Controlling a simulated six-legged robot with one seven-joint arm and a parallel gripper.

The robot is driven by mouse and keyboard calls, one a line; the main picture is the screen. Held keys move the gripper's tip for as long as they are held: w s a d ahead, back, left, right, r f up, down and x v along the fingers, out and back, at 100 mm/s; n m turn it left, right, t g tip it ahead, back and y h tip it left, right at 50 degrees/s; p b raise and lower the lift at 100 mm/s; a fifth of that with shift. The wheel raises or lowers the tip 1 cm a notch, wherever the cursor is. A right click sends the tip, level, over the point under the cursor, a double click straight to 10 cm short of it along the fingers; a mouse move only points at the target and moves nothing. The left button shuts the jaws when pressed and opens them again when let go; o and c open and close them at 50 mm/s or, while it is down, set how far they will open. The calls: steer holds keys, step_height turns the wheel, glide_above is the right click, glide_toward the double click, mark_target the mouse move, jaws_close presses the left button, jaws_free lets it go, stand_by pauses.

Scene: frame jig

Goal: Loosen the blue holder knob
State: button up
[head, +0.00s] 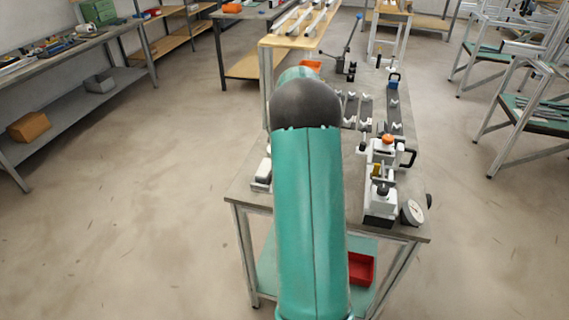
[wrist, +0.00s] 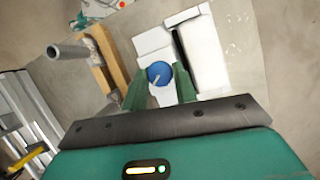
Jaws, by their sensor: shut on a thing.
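In the wrist view the blue holder knob (wrist: 158,73) is a round blue cap with a pale line across it. It sits on a white stepped holder (wrist: 154,42). My gripper (wrist: 160,80) has its two green fingers on either side of the knob and is shut on it. The lower side of the knob and the exact finger contact are partly hidden. In the head view my own green arm covers my gripper, and I cannot make out the held knob there.
Beside the knob are a white block with a black bar (wrist: 197,54) and a wooden piece (wrist: 106,62) with a grey rod (wrist: 68,51). In the head view, a white fixture with an orange knob (head: 387,139) and a dial gauge (head: 412,212) stand on the bench. Floor left is clear.

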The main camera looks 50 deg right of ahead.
steer(key=n, duration=0.2)
steer(key=n+g+h, duration=0.1)
steer(key=n, duration=0.1)
steer(key=shift+w+n, duration=0.2)
steer(key=shift+n, duration=0.1)
steer(key=shift+w+a+n+g+h, duration=0.1)
steer(key=shift+n+g+h, duration=0.3)
steer(key=shift+n, duration=0.9)
steer(key=shift+a+n+g+h, duration=0.1)
steer(key=shift+n+g+h, duration=0.3)
steer(key=shift+n, duration=0.9)
steer(key=o, duration=1)
steer(key=shift+c, duration=0.2)
steer(key=shift+r, duration=0.1)
steer(key=v, duration=1.3)
steer(key=shift+w+r, duration=0.2)
steer(key=shift+r, duration=0.05)
